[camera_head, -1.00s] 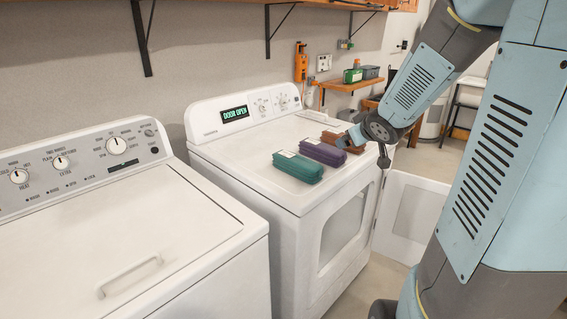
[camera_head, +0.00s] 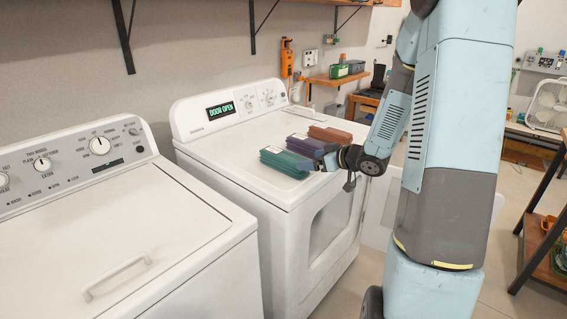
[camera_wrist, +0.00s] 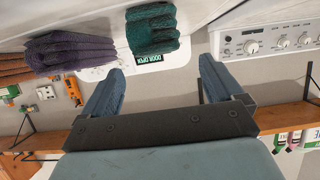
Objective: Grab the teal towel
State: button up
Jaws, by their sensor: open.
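The teal towel (camera_head: 287,163) lies folded on top of the dryer (camera_head: 250,150), nearest the washer in a row of folded towels. It also shows in the wrist view (camera_wrist: 152,28), at the top, beyond the fingertips. My gripper (camera_wrist: 158,85) is open and empty in the wrist view, its two blue fingers apart. In the head view my gripper (camera_head: 328,162) is by the front edge of the dryer top, near the purple towel, and its fingers are partly hidden. Whether it touches a towel I cannot tell.
The purple towel (camera_head: 311,146) lies beside the teal one, and a brown towel (camera_head: 330,134) lies beyond it. The dryer door (camera_head: 376,215) stands open. A washer (camera_head: 130,240) stands at left. A wooden shelf (camera_head: 338,79) is behind.

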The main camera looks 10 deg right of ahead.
aim_at(293, 158)
jog(key=shift+x, duration=4.65)
jog(key=shift+r, duration=0.15)
jog(key=shift+c, duration=0.3)
jog(key=c, duration=1.2)
jog(key=shift+w+r, duration=0.1)
